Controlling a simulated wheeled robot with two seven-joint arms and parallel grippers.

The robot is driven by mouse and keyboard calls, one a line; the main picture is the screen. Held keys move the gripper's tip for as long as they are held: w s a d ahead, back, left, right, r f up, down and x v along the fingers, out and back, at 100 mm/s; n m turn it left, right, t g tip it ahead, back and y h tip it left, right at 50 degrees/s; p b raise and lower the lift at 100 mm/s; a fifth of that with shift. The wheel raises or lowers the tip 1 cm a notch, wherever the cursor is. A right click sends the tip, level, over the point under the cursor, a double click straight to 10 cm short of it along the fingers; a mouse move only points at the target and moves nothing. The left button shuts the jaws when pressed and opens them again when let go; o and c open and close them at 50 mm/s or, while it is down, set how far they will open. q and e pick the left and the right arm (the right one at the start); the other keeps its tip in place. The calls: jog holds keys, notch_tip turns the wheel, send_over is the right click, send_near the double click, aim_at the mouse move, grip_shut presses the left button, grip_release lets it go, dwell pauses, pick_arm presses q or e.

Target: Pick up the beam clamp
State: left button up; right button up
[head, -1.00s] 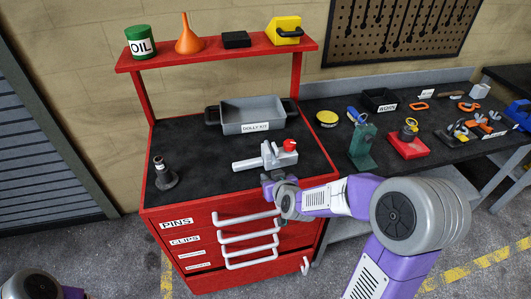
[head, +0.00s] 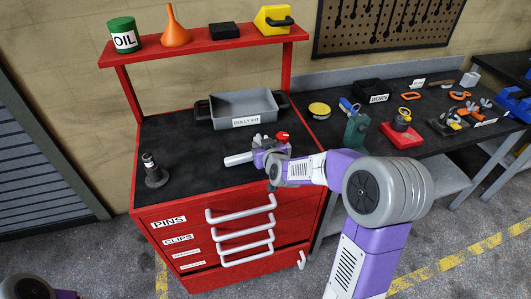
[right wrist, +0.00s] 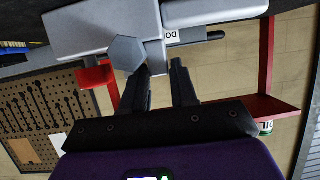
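The beam clamp (head: 238,159), a light grey metal piece with a long bar and a red knob (head: 282,137), lies on the black top of the red cart. My right gripper (head: 266,160) is at its near side and hides part of its middle in the head view. In the right wrist view the clamp's grey body (right wrist: 85,32) and a hexagonal nut (right wrist: 128,54) fill the top. The fingers of my right gripper (right wrist: 163,72) are apart, with their tips close to the body; contact cannot be told. My left gripper is out of view.
A grey dolly kit tray (head: 240,108) stands behind the clamp. A dark upright post tool (head: 154,173) is at the cart's left.

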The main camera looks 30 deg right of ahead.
grip_shut()
dwell(1.3)
jog(key=shift+r, duration=0.25)
